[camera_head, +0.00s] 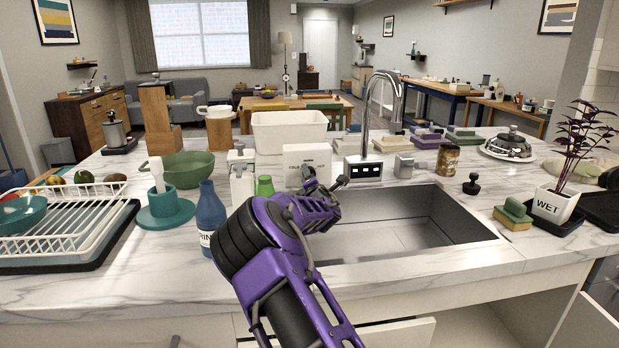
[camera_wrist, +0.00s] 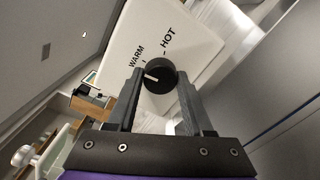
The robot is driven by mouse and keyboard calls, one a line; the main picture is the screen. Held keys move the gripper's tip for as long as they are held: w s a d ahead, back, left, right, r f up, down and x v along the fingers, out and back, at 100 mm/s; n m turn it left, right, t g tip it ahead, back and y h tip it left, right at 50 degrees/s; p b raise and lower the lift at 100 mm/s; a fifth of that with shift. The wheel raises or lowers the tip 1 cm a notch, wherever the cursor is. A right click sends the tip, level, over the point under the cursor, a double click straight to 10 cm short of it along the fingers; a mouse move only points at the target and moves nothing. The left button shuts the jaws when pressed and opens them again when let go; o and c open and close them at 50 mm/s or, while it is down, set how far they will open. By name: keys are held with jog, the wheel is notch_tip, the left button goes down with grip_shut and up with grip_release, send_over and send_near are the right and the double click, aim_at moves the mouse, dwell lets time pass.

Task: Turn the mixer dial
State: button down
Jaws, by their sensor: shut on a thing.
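The mixer dial (camera_wrist: 161,70) is a round black knob with a white pointer line, on a white panel (camera_wrist: 185,35) marked WARM and HOT. The pointer line aims to the left in the wrist view, just below the word WARM. My gripper (camera_wrist: 160,84) has its two dark fingers on either side of the dial and is shut on it. In the head view, my gripper (camera_head: 325,183) is at the lower right of the white mixer box (camera_head: 306,155) behind the sink. The dial is not clear there, and my gripper and arm cover part of the box.
The tall chrome faucet (camera_head: 368,110) stands right of the box. The open sink (camera_head: 400,225) lies below my arm. A green bottle (camera_head: 265,186), a white dispenser (camera_head: 241,178) and a blue bottle (camera_head: 209,215) stand close to the left. A small grey block (camera_head: 403,167) is to the right.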

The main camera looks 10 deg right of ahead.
jog(key=shift+m, duration=0.6)
jog(key=shift+c, duration=1.5)
grip_release()
jog(key=shift+s, duration=0.1)
jog(key=s, duration=1.7)
jog(key=shift+p, duration=0.3)
jog(key=shift+s, duration=0.1)
